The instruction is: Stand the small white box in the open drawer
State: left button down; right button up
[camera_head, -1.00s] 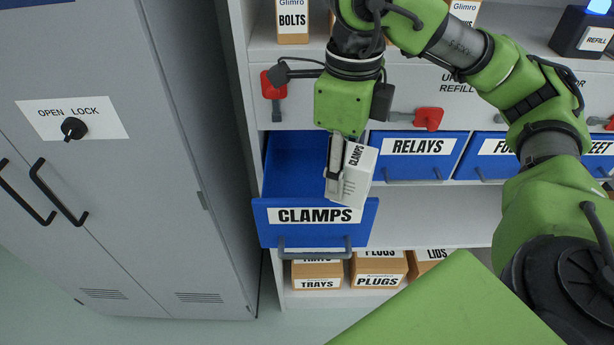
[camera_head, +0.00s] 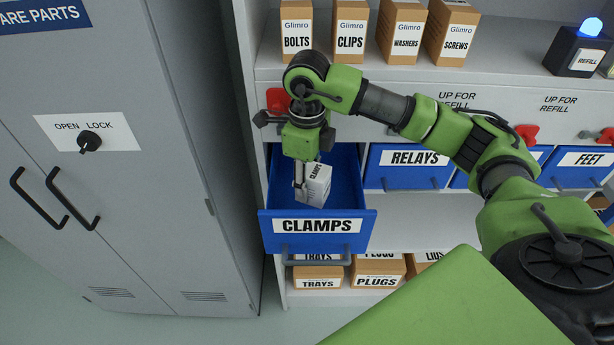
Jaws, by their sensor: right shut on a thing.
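The small white box (camera_head: 319,184) carries a CLAMPS label and is slightly tilted. My right gripper (camera_head: 300,188) points down and is shut on the box's left side. The box is inside the outline of the open blue drawer (camera_head: 281,228), behind its front panel marked CLAMPS. I cannot tell whether the box's base touches the drawer floor. The drawer looks otherwise empty. My left gripper is not in view.
A grey cabinet (camera_head: 120,215) stands close on the left. Shut blue drawers, such as RELAYS (camera_head: 408,178), line the right. Orange boxes, such as BOLTS (camera_head: 296,40), stand on the shelf above. A red flap (camera_head: 277,101) sits above the open drawer.

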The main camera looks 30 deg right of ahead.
jog(key=shift+f, duration=0.45)
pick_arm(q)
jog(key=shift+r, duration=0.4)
pick_arm(e)
jog(key=shift+f+b, duration=0.65)
jog(key=shift+b, duration=0.05)
jog(key=o, duration=1.2)
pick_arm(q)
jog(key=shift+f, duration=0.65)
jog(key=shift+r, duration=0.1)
pick_arm(e)
jog(key=shift+r, duration=0.15)
